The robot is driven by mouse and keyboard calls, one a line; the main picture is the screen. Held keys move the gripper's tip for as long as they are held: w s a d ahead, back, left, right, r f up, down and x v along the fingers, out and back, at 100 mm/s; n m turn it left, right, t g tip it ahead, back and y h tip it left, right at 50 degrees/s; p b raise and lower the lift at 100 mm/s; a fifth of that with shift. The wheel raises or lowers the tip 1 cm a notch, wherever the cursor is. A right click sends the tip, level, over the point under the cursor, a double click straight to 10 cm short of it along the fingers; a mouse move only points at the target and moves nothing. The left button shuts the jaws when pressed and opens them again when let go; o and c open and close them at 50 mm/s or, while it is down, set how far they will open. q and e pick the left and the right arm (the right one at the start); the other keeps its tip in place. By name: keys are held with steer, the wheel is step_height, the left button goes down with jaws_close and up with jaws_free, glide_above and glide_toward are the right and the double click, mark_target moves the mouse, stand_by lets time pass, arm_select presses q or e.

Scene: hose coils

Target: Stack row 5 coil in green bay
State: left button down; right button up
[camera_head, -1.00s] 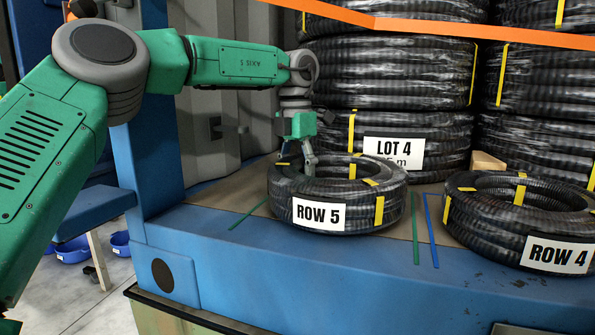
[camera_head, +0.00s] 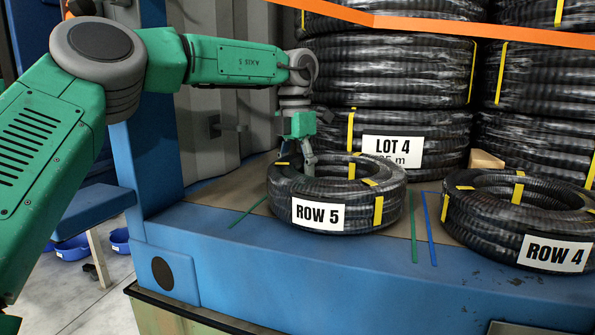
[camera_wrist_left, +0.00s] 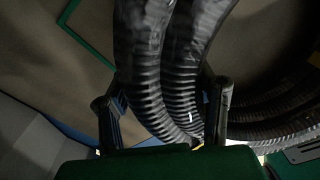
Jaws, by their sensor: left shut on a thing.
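The row 5 coil (camera_head: 360,213) is a ring of black ribbed hose with yellow straps and a ROW 5 label. It lies flat on the brown deck between two green lines, the left line (camera_head: 247,212) and the right line (camera_head: 414,229). My left gripper (camera_head: 300,166) reaches down at the coil's left side and is shut on its hose wall. In the left wrist view, the hose (camera_wrist_left: 165,62) runs between the two fingers (camera_wrist_left: 163,97). A green corner line (camera_wrist_left: 84,38) shows on the deck beside it. My right gripper is out of view.
The ROW 4 coil (camera_head: 480,218) lies to the right, past a blue line (camera_head: 429,228). Tall coil stacks, one labelled LOT 4 (camera_head: 392,151), stand close behind. An orange strap (camera_head: 430,27) crosses above. A blue beam (camera_head: 300,262) edges the deck in front.

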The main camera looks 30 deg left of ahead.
mark_target(300, 155)
arm_select(q)
steer(key=shift+f, duration=0.45)
stand_by(0.8)
steer(key=c, duration=0.6)
jaws_free()
steer(key=shift+o, duration=0.2)
steer(key=shift+s+f, duration=0.1)
steer(key=shift+f, duration=0.05)
steer(key=shift+r+p, duration=0.45)
steer(key=shift+r, duration=1.05)
steer(key=shift+w+d+r, duration=0.15)
steer(key=shift+r, duration=0.35)
steer(key=shift+w+d+r, duration=0.1)
steer(key=shift+r, duration=0.4)
steer(key=shift+a+r, duration=0.2)
steer(key=shift+r, duration=1)
